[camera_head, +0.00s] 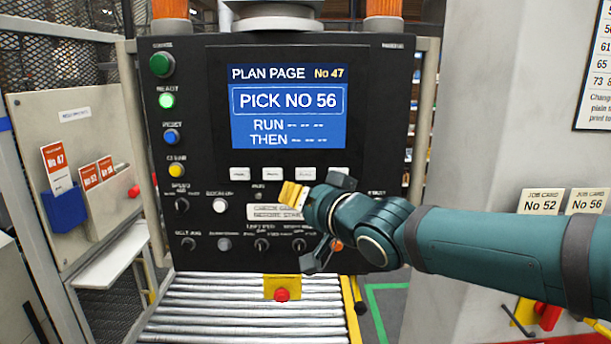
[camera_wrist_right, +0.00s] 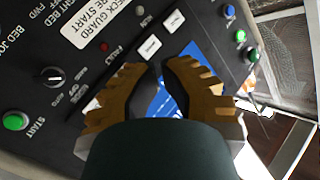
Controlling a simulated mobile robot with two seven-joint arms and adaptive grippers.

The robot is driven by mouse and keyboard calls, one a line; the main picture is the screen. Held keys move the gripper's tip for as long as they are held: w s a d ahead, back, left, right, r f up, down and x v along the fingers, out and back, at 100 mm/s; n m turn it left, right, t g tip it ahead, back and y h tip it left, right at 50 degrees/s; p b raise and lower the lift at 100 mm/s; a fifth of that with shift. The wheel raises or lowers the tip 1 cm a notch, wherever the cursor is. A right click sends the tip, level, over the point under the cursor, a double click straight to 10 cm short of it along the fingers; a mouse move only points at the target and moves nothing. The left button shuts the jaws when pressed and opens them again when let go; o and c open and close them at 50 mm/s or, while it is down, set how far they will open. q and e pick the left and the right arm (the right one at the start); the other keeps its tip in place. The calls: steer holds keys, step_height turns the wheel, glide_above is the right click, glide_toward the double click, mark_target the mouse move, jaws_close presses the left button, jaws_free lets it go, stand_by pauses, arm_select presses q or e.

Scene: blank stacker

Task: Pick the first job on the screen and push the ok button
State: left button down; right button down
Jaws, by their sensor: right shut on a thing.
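The screen (camera_head: 289,105) on the black control panel is blue and reads "PLAN PAGE No 47", "PICK NO 56", with dashes after RUN and THEN. It also shows partly between and beyond my fingers in the right wrist view (camera_wrist_right: 208,58). A row of white buttons (camera_head: 240,174) sits under it; I cannot read which is ok. Job card No 56 (camera_head: 587,201) stands at the right beside job card No 52 (camera_head: 541,201). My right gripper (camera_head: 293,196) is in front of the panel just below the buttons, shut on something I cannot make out. My left gripper is out of view.
A side board at the left has a blue holder (camera_head: 62,212) with orange card No 47 (camera_head: 56,165) and more orange cards beside it. Knobs and coloured buttons surround the screen. A roller conveyor (camera_head: 240,312) with a red button (camera_head: 282,295) lies below.

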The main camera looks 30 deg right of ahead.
steer(key=shift+s+m, duration=0.1)
steer(key=shift+m, duration=0.5)
steer(key=p, duration=0.3)
glide_toward(284, 173)
steer(key=w+a, duration=0.2)
steer(key=w, duration=0.1)
steer(key=shift+w+d+f, duration=0.3)
steer(key=shift+w+d, duration=0.25)
steer(key=shift+d, duration=0.05)
steer(key=shift+p, duration=0.35)
stand_by(0.5)
steer(key=shift+w+d, duration=0.25)
steer(key=shift+w, duration=0.1)
